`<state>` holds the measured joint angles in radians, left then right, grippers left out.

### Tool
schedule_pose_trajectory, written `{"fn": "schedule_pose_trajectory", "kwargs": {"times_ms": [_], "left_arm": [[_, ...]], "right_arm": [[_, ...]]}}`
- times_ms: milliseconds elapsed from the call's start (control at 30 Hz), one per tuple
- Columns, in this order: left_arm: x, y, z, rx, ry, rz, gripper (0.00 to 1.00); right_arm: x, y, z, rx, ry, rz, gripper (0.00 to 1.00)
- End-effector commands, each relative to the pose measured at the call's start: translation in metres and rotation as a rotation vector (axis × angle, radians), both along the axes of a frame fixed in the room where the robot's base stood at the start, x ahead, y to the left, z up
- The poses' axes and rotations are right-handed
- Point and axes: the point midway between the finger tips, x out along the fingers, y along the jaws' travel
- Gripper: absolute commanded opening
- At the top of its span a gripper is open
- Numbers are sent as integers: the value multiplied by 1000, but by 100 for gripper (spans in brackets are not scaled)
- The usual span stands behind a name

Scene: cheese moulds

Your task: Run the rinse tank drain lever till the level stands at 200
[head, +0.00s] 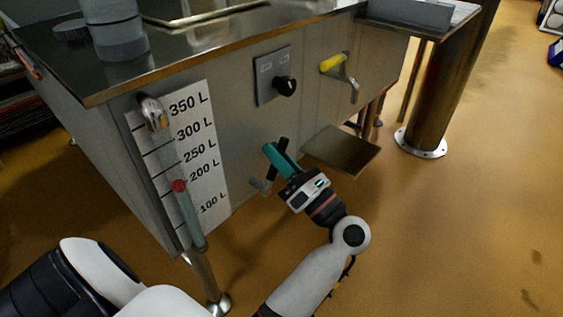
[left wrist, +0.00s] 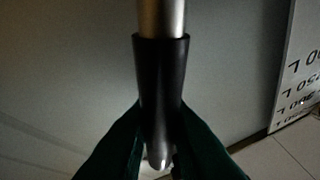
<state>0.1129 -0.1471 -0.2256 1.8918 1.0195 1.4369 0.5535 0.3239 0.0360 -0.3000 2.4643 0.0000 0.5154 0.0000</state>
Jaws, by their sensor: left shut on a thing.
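The rinse tank (head: 235,140) is a steel box with a white level scale (head: 211,190) on its front, marked from 100 L to 350 L. A sight tube (head: 188,215) runs down the scale with a red float (head: 179,186) in it. The float stands close to the 200 L mark; the slanted view hides the exact reading. My left gripper (head: 272,152) is shut on the black-sleeved drain lever (head: 284,146) low on the tank front. In the left wrist view the lever's black grip (left wrist: 160,85) lies between the green fingers. My right gripper is not in view.
A low metal plate (head: 342,150) juts out at the right. A table post (head: 430,95) stands beyond; the ochre floor is open.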

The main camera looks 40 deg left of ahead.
Motion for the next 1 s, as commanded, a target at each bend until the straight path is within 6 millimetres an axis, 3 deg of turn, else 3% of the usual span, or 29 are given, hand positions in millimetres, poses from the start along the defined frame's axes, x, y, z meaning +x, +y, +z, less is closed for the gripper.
{"fn": "schedule_pose_trajectory", "kwargs": {"times_ms": [633,667,767,1000], "left_arm": [[-4,0,1,-5,-50,2,0],[-4,0,1,-5,-50,2,19],[-4,0,1,-6,-50,1,36],[-4,0,1,-5,-51,0,38]], "right_arm": [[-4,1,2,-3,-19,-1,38],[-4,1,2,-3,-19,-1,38],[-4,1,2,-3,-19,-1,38],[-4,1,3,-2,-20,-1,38]]}}
